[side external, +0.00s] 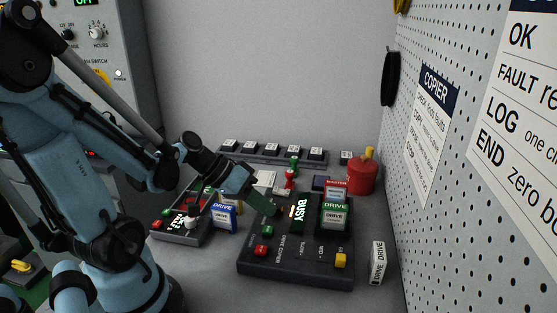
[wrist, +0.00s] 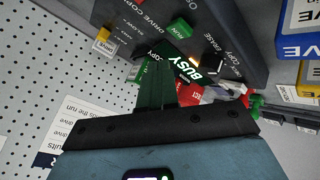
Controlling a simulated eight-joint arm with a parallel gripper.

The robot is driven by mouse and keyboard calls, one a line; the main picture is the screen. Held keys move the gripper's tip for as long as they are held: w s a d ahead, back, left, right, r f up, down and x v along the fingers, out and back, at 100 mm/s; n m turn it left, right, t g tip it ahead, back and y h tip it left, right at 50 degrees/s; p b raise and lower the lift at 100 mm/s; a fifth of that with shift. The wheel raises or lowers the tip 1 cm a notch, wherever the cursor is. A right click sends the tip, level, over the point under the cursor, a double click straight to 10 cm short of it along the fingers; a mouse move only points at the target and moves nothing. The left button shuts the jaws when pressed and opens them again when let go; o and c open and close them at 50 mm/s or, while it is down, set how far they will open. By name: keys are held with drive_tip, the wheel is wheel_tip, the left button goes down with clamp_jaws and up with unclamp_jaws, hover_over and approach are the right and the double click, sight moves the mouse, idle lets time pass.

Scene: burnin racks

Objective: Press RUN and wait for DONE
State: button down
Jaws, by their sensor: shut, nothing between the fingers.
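The drive copier (side external: 295,270) is a dark box on the bench. Its screen (side external: 299,212) is lit and reads BUSY; the same word shows in the wrist view (wrist: 188,68). An amber light glows beside it. The green RUN button (wrist: 180,28) shows in the wrist view, clear of my fingers. My gripper (side external: 272,208) is shut and empty, its green fingers low over the copier left of the screen. In the wrist view its fingers (wrist: 157,72) are together. I cannot tell whether they touch the panel. No DONE shows.
A red-labelled drive (side external: 336,187) and a green-labelled drive (side external: 335,214) stand at the copier's right. A white drive (side external: 377,262) stands on the bench to its right. A blue-labelled drive (side external: 225,215) is at its left. A red container (side external: 362,176) stands behind. A pegboard wall (side external: 440,215) bounds the right.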

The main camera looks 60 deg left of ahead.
sight(267, 237)
drive_tip(key=shift+r, duration=1.55)
drive_tip(key=shift+w+d+r+m+g+y, duration=0.1)
drive_tip(key=shift+d+r+m+y, duration=0.3)
drive_tip(key=shift+d+y, duration=0.45)
drive_tip(key=shift+w+d+r+m+g+y, duration=0.15)
drive_tip(key=shift+d+r+m+y, duration=0.25)
drive_tip(key=shift+d+y, duration=0.4)
drive_tip(key=shift+w+d+r+m+g+y, duration=0.1)
drive_tip(key=shift+d+r+m+y, duration=0.25)
drive_tip(key=shift+d+y, duration=0.5)
idle(1.9)
